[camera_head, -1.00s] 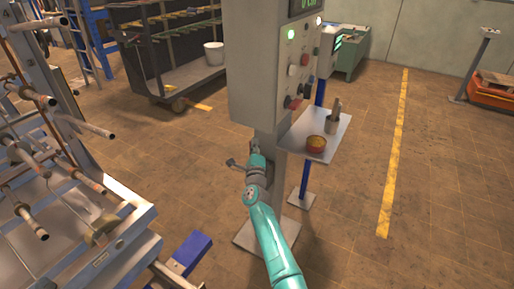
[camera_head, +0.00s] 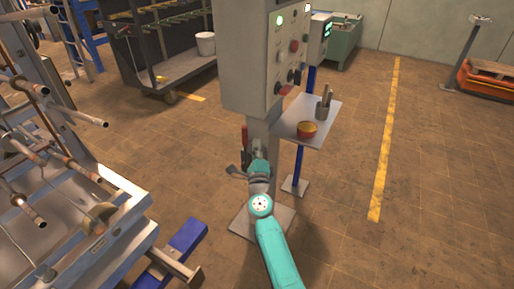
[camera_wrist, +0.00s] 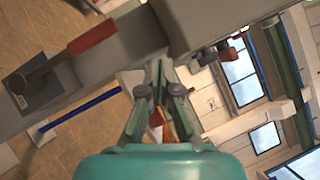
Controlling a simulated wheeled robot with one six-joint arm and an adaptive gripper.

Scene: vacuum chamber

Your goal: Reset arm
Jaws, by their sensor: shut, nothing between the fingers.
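My teal arm reaches forward to the grey post under the control cabinet (camera_head: 248,70). My gripper (camera_head: 259,146) is small and partly hidden by my wrist in the head view, close to the post. In the wrist view my gripper (camera_wrist: 160,70) has its fingers drawn together with nothing held. A lever with a red handle (camera_wrist: 92,34) is mounted on the grey post to the left of the fingers. The red handle (camera_head: 244,136) also shows just left of my gripper in the head view. The fingers look apart from it.
A small shelf (camera_head: 327,112) with a bowl (camera_head: 307,129) and a metal container (camera_head: 323,106) is right of the post. A pipe rack (camera_head: 95,205) stands left, with a blue beam (camera_head: 180,250) near it. Open floor lies right around the yellow line (camera_head: 385,150).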

